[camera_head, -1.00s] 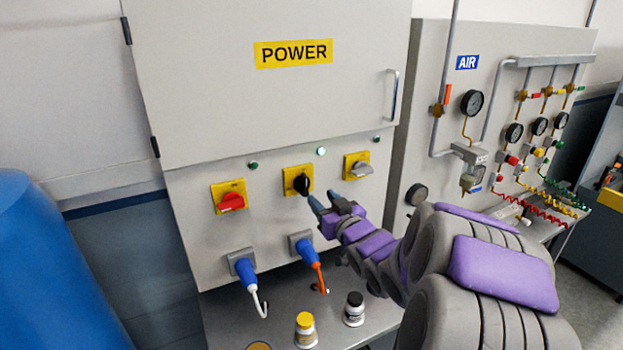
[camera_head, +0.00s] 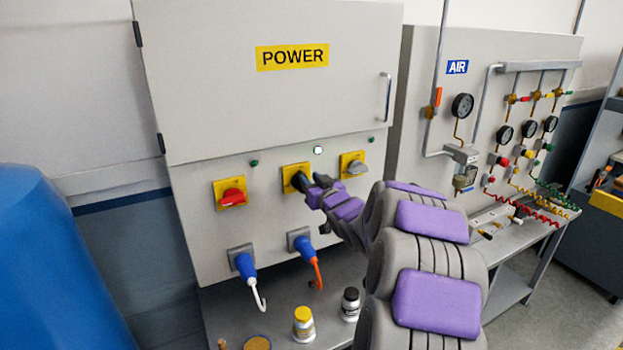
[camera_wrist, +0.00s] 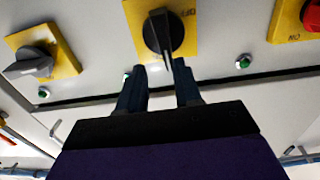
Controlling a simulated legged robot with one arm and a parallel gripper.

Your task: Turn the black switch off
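The black switch (camera_wrist: 160,33) is on a yellow plate (camera_wrist: 132,14) and shows in the wrist view at top centre. Its handle lies nearly upright in the picture. An inverted "OFF" label shows on the plate to its right. My gripper (camera_wrist: 161,76) is open, its two dark fingers spread apart. The handle's lower end sits around the gap between the fingertips; I cannot tell whether they touch it. In the head view, my gripper (camera_head: 304,183) is at the middle yellow plate (camera_head: 289,173) and hides most of the black switch.
A red switch (camera_head: 232,197) is left of the black one and a grey switch (camera_head: 355,168) is right. Blue plugs (camera_head: 246,268) with cables are below. Bottles (camera_head: 304,324) stand on the shelf. Small indicator lamps (camera_head: 318,150) are above the switches.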

